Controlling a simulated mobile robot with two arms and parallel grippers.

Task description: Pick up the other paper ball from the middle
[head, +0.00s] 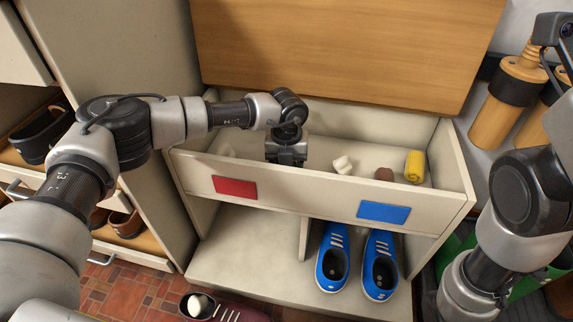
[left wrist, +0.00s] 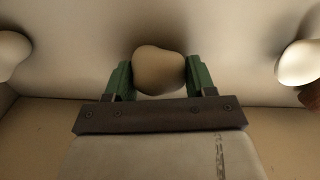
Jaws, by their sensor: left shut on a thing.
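My left gripper (head: 287,160) reaches down into the utility tub (head: 330,205), near its middle. In the left wrist view its green fingers (left wrist: 158,80) are shut on a rounded, pale paper ball (left wrist: 158,68). In the head view the gripper hides this ball. Another white paper ball (head: 343,165) lies in the tub to the right, also in the left wrist view (left wrist: 298,62). A pale ball (head: 226,151) lies at the tub's left end, at the left edge of the wrist view (left wrist: 10,50). My right arm shows at the right, its gripper out of view.
A brown lump (head: 384,174) and a yellow roll (head: 415,166) lie in the tub's right part. The tub's front carries a red label (head: 235,187) and a blue label (head: 383,212). Blue shoes (head: 380,265) stand below. A dark red shoe (head: 225,308) holds a pale ball (head: 198,304).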

